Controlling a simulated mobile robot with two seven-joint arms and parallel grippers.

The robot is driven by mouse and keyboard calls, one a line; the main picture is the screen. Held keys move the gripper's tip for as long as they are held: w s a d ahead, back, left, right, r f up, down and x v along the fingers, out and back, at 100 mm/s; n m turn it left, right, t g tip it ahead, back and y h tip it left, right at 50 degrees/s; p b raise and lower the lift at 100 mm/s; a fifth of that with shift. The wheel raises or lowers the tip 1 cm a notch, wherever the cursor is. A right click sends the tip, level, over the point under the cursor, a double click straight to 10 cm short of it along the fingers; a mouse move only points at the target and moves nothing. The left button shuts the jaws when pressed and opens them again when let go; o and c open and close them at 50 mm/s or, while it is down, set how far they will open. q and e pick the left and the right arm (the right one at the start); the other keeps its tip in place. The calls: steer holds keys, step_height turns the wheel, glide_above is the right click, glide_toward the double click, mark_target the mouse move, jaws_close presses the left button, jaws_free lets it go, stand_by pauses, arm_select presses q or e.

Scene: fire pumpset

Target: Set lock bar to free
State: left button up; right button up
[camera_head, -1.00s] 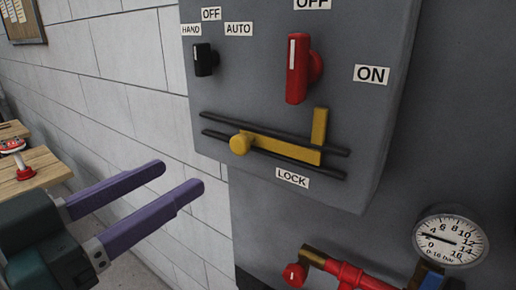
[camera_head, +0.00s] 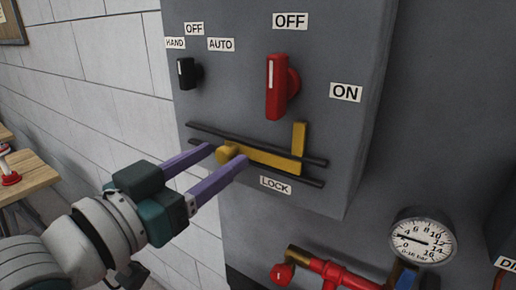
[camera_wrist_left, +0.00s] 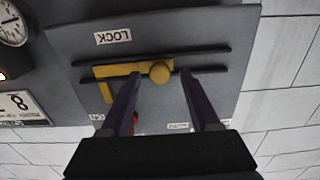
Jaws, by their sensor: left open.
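The yellow lock bar (camera_head: 270,157) lies between two dark rails on the grey panel, above the LOCK label (camera_head: 275,185). Its upright tab (camera_head: 299,139) is at its right end, below the red switch. Its round yellow knob (camera_head: 229,151) is at its left end. My left gripper (camera_head: 225,159) is open with purple fingers on either side of the knob. In the left wrist view, upside down, the knob (camera_wrist_left: 160,71) shows between the two fingertips (camera_wrist_left: 160,77); I cannot tell whether they touch it. My right gripper is not in view.
A red rotary switch (camera_head: 277,86) points to OFF, with ON to its right. A black selector (camera_head: 187,73) sits at the left. Below the panel are a pressure gauge (camera_head: 421,240) and red pipe (camera_head: 330,268). A wooden table (camera_head: 28,172) stands at far left.

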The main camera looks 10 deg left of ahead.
arm_select(q)
jaws_close()
stand_by(0.3)
stand_by(1.0)
